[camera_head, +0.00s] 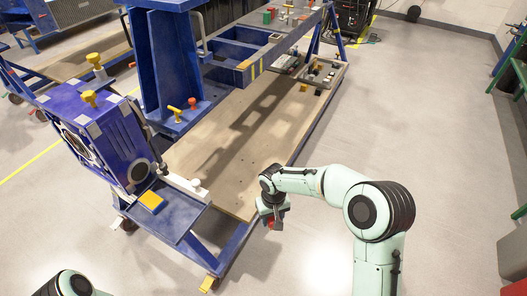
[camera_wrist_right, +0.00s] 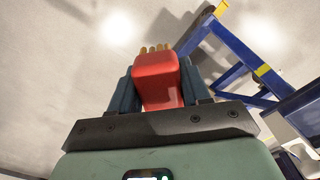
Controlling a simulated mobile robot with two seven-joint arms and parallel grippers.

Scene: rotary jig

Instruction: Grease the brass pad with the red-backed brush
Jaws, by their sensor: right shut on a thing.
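The red-backed brush (camera_wrist_right: 158,82) is between the two dark fingers of my right gripper (camera_head: 272,216), which is shut on it. Its tan bristles (camera_wrist_right: 154,48) point away from the gripper in the right wrist view. In the head view only a little of the brush's red back (camera_head: 277,226) shows below the gripper. My left gripper is out of view; only part of that arm shows.
The blue shelf (camera_head: 181,219) juts from the jig below the purple-blue rotary housing (camera_head: 104,133). A wooden deck (camera_head: 235,130) lies behind my right gripper. A blue frame leg (camera_wrist_right: 240,48) stands to the right in the wrist view. Open floor (camera_head: 440,130) lies to the right.

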